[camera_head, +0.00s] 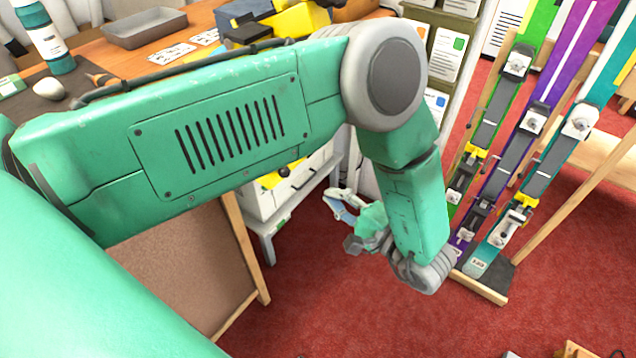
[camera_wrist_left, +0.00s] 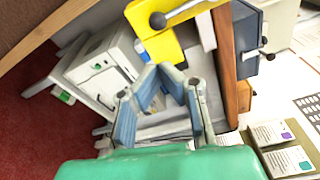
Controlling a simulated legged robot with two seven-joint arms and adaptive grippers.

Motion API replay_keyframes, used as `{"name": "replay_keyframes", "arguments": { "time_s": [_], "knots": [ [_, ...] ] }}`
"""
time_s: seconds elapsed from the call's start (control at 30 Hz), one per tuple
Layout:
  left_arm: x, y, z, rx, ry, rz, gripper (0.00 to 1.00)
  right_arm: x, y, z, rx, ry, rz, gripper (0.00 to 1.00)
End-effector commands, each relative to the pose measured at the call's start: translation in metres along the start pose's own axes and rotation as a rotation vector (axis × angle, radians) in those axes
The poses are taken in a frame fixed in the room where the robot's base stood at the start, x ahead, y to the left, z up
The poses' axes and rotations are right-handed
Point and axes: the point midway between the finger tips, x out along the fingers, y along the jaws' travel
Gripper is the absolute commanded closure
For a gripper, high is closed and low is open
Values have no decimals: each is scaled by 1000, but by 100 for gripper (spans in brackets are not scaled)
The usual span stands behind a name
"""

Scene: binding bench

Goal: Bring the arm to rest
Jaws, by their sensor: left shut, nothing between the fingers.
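My left arm crosses the camera head view from the left, bent at the elbow, its forearm hanging down. My left gripper (camera_head: 340,203) is past the wrist, over the red floor beside the white cabinet. In the left wrist view the gripper (camera_wrist_left: 160,72) has its blue-padded fingers converging at the tips, shut with nothing between them. My right gripper is not in view.
The wooden bench (camera_head: 115,62) is behind my arm, with a grey tray (camera_head: 146,30) on it. A white cabinet (camera_head: 290,187) stands below. A ski rack with several skis (camera_head: 533,125) is at right. Red carpet (camera_head: 350,300) lies open in front.

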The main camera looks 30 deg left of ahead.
Motion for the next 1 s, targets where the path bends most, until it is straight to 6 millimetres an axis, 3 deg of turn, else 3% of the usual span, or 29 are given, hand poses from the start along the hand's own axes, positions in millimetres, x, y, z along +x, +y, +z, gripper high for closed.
{"name": "replay_keyframes", "arguments": {
  "time_s": [0.17,0.37,0.57,0.7,0.77,0.87,1.0],
  "knots": [
    [-10,1,0,1,1,1,100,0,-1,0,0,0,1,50],
    [-6,2,-2,-24,23,2,100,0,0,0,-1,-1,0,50],
    [38,27,-30,-278,314,99,100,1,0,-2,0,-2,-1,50],
    [61,70,-38,-457,565,386,100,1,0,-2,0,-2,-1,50],
    [64,92,-30,-497,619,554,100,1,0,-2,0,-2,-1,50],
    [61,130,6,-514,614,862,100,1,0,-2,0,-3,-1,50],
    [46,170,88,-462,428,1247,100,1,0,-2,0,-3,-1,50]
  ]
}}
